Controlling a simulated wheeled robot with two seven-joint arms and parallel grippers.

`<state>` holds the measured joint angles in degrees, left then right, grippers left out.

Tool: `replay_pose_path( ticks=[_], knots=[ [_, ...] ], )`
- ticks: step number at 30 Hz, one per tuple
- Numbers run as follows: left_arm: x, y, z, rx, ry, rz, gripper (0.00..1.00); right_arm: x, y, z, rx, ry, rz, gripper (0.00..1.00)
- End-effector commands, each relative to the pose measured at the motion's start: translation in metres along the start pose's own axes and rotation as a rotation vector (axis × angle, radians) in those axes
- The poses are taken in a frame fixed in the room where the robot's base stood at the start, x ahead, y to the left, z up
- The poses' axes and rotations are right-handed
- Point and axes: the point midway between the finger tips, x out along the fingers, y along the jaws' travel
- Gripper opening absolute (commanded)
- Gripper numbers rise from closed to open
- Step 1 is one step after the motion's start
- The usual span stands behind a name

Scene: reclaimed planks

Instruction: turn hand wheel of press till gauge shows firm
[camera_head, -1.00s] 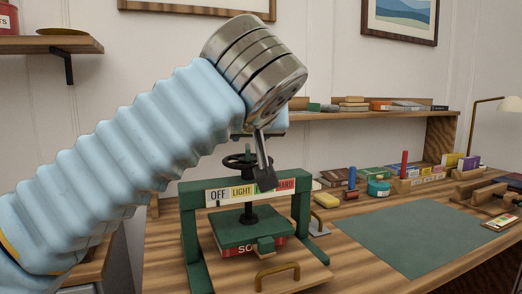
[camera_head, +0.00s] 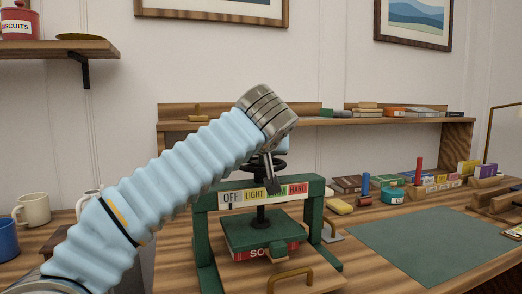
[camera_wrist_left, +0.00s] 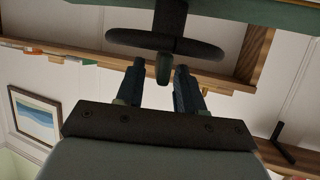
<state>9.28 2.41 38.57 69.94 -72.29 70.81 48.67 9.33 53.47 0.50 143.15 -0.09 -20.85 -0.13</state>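The green press (camera_head: 315,215) stands on the wooden bench. Its dark hand wheel (camera_head: 281,166) is at the top, partly hidden behind my left gripper (camera_head: 272,186). In the left wrist view the hand wheel (camera_wrist_left: 125,38) lies just beyond my left gripper (camera_wrist_left: 158,70). The wheel's green knob (camera_wrist_left: 163,68) sits between the two fingers, with gaps visible at both sides. The gauge strip (camera_head: 243,195) reads OFF, LIGHT, a mostly hidden green part, and HARD. A small dark pointer (camera_head: 230,206) is under OFF. A red book (camera_head: 291,246) lies under the press plate. My right gripper is out of view.
A brass handle (camera_head: 290,274) is on the board in front of the press. A green mat (camera_head: 425,240) leaves clear room at the right. Small tools and boxes stand behind it. Mugs (camera_head: 34,208) are at the far left. A shelf (camera_head: 350,121) runs behind the press.

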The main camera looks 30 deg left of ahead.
Motion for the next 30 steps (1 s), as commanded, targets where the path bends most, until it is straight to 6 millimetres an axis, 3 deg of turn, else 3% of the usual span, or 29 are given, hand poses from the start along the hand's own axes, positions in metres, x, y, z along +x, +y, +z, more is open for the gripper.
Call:
replay_pose_path(
  ticks=[3,10,22,30],
  knots=[
    [-0.0002,0.0001,0.0000,0.000,0.000,0.000,0.34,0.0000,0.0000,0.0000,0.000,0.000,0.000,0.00],
    [-0.0004,0.0002,0.0000,0.000,0.000,0.000,0.00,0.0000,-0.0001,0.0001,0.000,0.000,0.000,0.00],
    [-0.0007,-0.0011,0.0005,0.014,0.001,0.039,0.00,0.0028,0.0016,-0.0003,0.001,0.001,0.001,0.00],
    [-0.0001,-0.0047,0.0008,0.074,0.002,0.191,0.00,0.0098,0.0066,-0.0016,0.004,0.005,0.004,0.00]
  ],
)
